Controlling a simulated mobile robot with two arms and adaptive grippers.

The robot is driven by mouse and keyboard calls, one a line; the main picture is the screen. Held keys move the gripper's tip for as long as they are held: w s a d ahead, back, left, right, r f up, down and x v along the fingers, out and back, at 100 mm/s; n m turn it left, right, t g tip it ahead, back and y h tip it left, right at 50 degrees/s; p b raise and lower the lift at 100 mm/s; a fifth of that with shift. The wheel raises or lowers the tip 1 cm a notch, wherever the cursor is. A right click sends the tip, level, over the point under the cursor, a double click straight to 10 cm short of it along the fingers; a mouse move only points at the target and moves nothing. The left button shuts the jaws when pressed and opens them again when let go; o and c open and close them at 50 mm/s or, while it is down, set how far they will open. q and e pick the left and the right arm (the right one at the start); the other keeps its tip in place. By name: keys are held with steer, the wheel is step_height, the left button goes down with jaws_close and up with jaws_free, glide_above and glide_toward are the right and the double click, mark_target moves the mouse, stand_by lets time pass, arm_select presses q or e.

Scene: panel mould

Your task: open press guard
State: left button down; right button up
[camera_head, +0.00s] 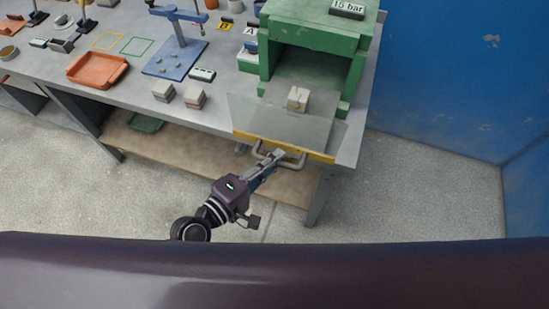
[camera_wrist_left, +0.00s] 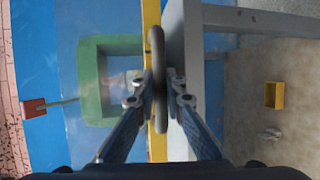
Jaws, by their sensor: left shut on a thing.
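The green press (camera_head: 315,38) stands at the right end of the workbench. Its clear guard panel (camera_head: 250,113) is in front of the opening, with a yellow bar (camera_head: 300,150) along its lower edge. A grey bar handle (camera_head: 292,164) sticks out from this bar. My left gripper (camera_head: 271,161) is shut on the handle. In the left wrist view, the handle (camera_wrist_left: 158,50) runs between the two fingertips (camera_wrist_left: 159,88), beside the yellow bar (camera_wrist_left: 151,20). My right gripper is not in view.
A pale block (camera_head: 298,98) shows at the press opening. A "15 bar" sign (camera_head: 347,8) sits on top. Left on the bench (camera_head: 135,90) are an orange tray (camera_head: 97,70), a blue-based stand (camera_head: 175,58) and two small blocks. A blue wall (camera_head: 450,70) is at right; floor in front is clear.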

arm_select(q)
steer(key=c, duration=2)
jaws_free()
steer(key=shift+o, duration=0.2)
steer(key=v, duration=1.2)
steer(key=shift+f, duration=0.15)
steer(key=a+f+m+g+y, duration=0.1)
steer(key=a+f+m+y, duration=0.3)
steer(key=f, duration=0.8)
steer(key=s+a+f+m+g+y, duration=0.1)
steer(key=a+f+g, duration=0.1)
steer(key=a+f, duration=0.7)
steer(key=a+f+m+g+y, duration=0.1)
steer(key=a+f+m+y, duration=0.2)
steer(key=f, duration=1.1)
steer(key=s+f+m+g+y, duration=0.1)
steer(key=s+f+m+g, duration=0.1)
steer(key=s+f, duration=0.6)
steer(key=s+f+m+g+y+b, duration=0.1)
steer(key=s+f+m+g, duration=0.2)
steer(key=s+f, duration=0.6)
steer(key=s+g, duration=0.2)
steer(key=s, duration=0.5)
steer(key=shift+d, duration=0.35)
